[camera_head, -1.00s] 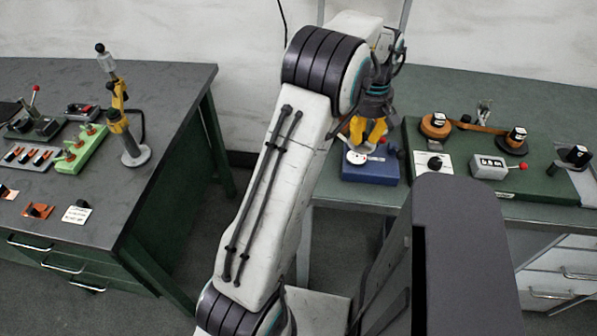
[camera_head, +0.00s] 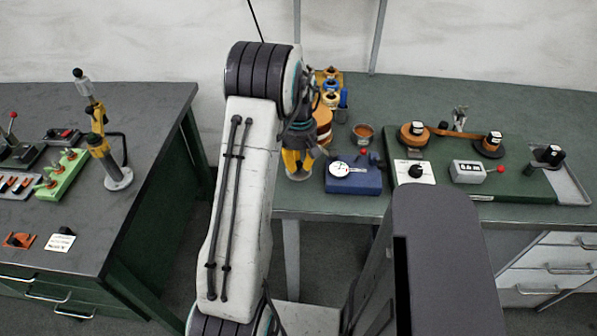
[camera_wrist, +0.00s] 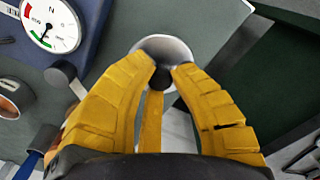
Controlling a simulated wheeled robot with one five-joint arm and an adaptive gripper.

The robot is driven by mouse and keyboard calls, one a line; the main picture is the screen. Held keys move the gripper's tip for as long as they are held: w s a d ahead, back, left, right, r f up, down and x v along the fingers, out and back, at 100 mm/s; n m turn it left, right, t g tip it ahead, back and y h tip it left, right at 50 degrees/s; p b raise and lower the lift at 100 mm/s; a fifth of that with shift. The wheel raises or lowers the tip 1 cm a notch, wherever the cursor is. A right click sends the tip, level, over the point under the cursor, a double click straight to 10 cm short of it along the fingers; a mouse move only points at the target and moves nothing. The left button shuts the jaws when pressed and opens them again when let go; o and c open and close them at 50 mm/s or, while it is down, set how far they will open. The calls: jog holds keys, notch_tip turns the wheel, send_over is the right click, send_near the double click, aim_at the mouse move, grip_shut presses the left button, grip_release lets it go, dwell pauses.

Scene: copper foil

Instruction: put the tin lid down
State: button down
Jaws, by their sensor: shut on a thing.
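My gripper (camera_head: 298,168) is at the front left of the green-topped bench, just left of the blue box with a dial. Its yellow fingers are shut on the dark knob of the tin lid (camera_head: 299,177). In the wrist view the lid is a round silvery disc (camera_wrist: 178,47) beyond the fingertips (camera_wrist: 164,72), partly hidden by them. The lid is over the bench top near its front edge. I cannot tell whether its underside touches the bench.
The blue box (camera_head: 353,185) with a white dial (camera_wrist: 52,24) stands close to the right. A copper-coloured cup (camera_head: 363,132) is behind it. A green board (camera_head: 530,185) with spools lies farther right. The bench's front edge (camera_head: 330,216) is near the lid.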

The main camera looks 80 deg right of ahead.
aim_at(299, 167)
jog(key=shift+f+p, duration=0.35)
jog(key=shift+f, duration=1.65)
jog(key=shift+f, duration=0.1)
jog(key=c, duration=1.2)
grip_release()
notch_tip(299, 167, up, 12)
jog(key=shift+r+b, duration=0.1)
jog(key=shift+b, duration=0.2)
jog(key=shift+w, duration=0.1)
